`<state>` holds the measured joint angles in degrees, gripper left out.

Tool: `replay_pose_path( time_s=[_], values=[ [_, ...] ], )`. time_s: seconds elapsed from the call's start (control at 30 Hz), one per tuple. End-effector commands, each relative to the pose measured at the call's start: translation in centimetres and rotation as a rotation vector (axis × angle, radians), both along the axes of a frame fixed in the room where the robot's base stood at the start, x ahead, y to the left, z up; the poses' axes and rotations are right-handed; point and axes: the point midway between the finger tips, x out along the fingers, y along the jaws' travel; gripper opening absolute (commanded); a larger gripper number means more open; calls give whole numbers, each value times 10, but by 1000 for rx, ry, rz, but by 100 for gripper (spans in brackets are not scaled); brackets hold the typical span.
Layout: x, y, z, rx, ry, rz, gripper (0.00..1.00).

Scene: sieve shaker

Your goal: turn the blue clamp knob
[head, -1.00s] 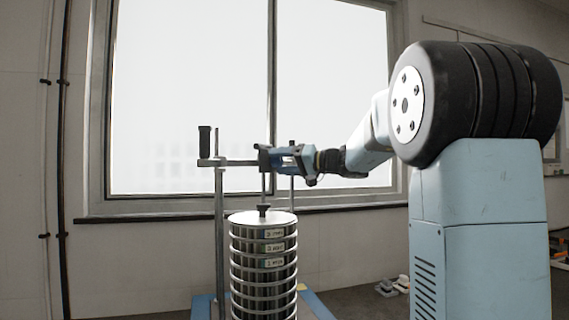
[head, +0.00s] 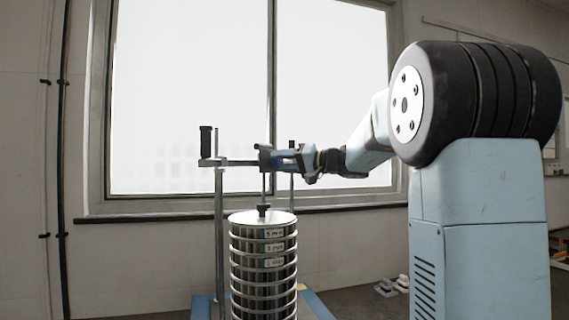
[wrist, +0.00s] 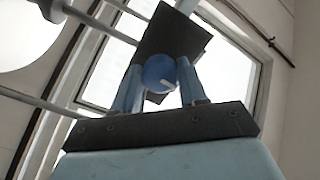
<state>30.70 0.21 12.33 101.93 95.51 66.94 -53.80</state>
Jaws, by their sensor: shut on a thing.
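The blue clamp knob (wrist: 160,72) shows in the wrist view as a round blue shape with a pale mark, between the two fingers of my gripper (wrist: 160,90). My gripper is shut on it. In the head view my gripper (head: 283,160) reaches from the right to the clamp's crossbar (head: 240,163), and the knob is mostly hidden by the fingers there. A thin rod runs down from the crossbar to the black fitting (head: 263,208) on the lid of the sieve stack (head: 264,245). The stack stands upright.
A post with a black handle (head: 206,140) stands left of the stack, and another thin post (head: 291,185) stands behind it. A window (head: 185,90) fills the wall behind. The blue base (head: 313,305) is partly visible below.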

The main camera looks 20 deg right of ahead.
Motion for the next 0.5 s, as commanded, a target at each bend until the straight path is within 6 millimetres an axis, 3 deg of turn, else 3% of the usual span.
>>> replay_pose_path(
  time_s=[0.5],
  values=[
    [0, 2, -2, 308, 312, 3, 12]
  ],
)
